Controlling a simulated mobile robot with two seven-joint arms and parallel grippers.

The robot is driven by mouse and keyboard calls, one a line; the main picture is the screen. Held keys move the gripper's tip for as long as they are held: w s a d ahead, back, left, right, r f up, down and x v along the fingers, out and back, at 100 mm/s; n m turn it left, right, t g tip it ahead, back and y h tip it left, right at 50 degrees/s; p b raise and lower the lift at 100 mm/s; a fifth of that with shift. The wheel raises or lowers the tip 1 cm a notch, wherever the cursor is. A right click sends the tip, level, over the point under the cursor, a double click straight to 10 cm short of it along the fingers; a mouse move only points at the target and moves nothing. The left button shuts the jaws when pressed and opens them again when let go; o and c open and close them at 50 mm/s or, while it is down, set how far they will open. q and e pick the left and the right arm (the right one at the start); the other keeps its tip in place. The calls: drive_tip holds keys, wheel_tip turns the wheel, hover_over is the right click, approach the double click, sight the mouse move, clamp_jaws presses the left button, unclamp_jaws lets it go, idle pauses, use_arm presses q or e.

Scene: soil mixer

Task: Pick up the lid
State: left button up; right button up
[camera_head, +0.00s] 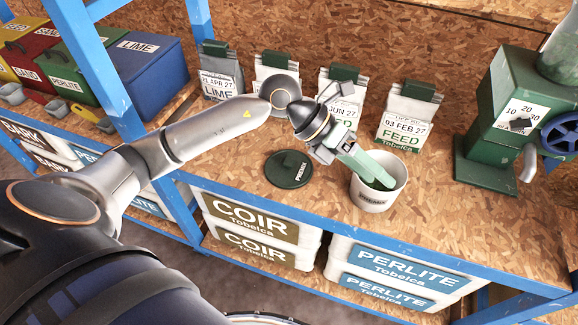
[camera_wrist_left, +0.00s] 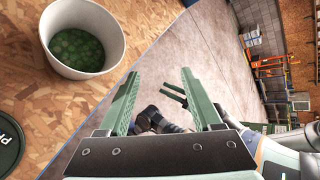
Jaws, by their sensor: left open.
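The lid (camera_head: 288,169) is a round, dark green disc with a raised grip and white lettering. It lies flat on the wooden bench; its edge also shows at the left of the left wrist view (camera_wrist_left: 8,142). My left gripper (camera_head: 376,176) is open and empty, right of the lid, with its green fingers over the white pot (camera_head: 374,203) in the head view.
The white pot (camera_wrist_left: 62,19) holds green contents. Feed and lime bags (camera_head: 407,117) stand behind the lid. A green machine (camera_head: 505,115) with a blue wheel stands at right. A blue rail (camera_head: 400,247) edges the bench. Coir and perlite bags (camera_head: 250,219) lie below.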

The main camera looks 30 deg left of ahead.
use_arm(q)
drive_tip(key=w+a+f+y, duration=0.25)
drive_tip(key=a+y, duration=0.35)
drive_tip(key=a, duration=0.5)
drive_tip(key=n+y, duration=0.2)
drive_tip(key=y, duration=0.2)
hover_over(289, 162)
drive_tip(key=s, duration=0.1)
drive_tip(key=shift+g, duration=0.4)
drive_tip(key=f, duration=0.6)
drive_tip(key=shift+s+d+f, duration=0.1)
drive_tip(key=shift+s+f, duration=0.1)
drive_tip(key=shift+f, duration=0.05)
drive_tip(key=shift+w+f, duration=0.2)
drive_tip(key=shift+f, duration=0.8)
drive_tip(key=shift+w+f, duration=0.25)
drive_tip(key=shift+f, duration=0.75)
drive_tip(key=shift+w+f, duration=0.2)
drive_tip(key=shift+f, duration=0.8)
drive_tip(key=shift+c, duration=0.2)
drive_tip(key=shift+a, duration=0.2)
clamp_jaws()
